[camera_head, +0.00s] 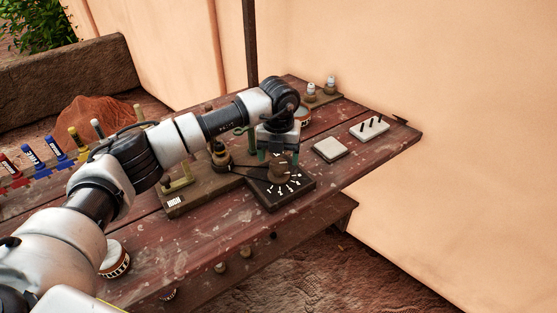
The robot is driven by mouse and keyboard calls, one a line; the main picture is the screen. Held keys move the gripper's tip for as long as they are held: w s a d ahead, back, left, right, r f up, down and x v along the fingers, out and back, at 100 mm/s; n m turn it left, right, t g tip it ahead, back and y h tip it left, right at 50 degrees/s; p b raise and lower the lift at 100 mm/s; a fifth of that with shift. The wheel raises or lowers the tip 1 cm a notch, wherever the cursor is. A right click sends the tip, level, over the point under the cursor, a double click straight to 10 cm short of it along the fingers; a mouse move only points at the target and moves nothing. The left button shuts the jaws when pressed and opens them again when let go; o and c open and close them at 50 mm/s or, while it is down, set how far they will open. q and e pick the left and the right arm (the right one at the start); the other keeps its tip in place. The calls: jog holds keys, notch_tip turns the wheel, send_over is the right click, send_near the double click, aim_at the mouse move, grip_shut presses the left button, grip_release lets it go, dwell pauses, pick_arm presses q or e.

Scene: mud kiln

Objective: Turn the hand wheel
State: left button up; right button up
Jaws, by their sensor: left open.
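My left gripper (278,156) points down over a black square plate (296,190) with white dial marks. It is open, with its fingers above or around a brown round knob or wheel (281,173) at the plate's middle; I cannot tell if they touch it. A dark pointer or band runs left from there towards a dark, rounded brown piece (220,158) on a wooden base (199,194). Which of these round parts is the hand wheel is not clear. My wrist and gripper hide part of the mechanism. My right gripper is not in view.
The weathered red table (222,238) holds a pale square tile (329,149) and a white block with dark pegs (369,128) to the right. Small bottles (331,84) stand at the back corner. Coloured markers (33,157) stand at left. A clay wall closes the back.

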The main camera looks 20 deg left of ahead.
aim_at(278, 164)
pick_arm(q)
notch_tip(278, 164, up, 9)
jog(key=shift+f+b, duration=0.2)
jog(key=shift+b, duration=0.15)
jog(key=shift+s+f, duration=0.1)
jog(key=shift+f, duration=0.05)
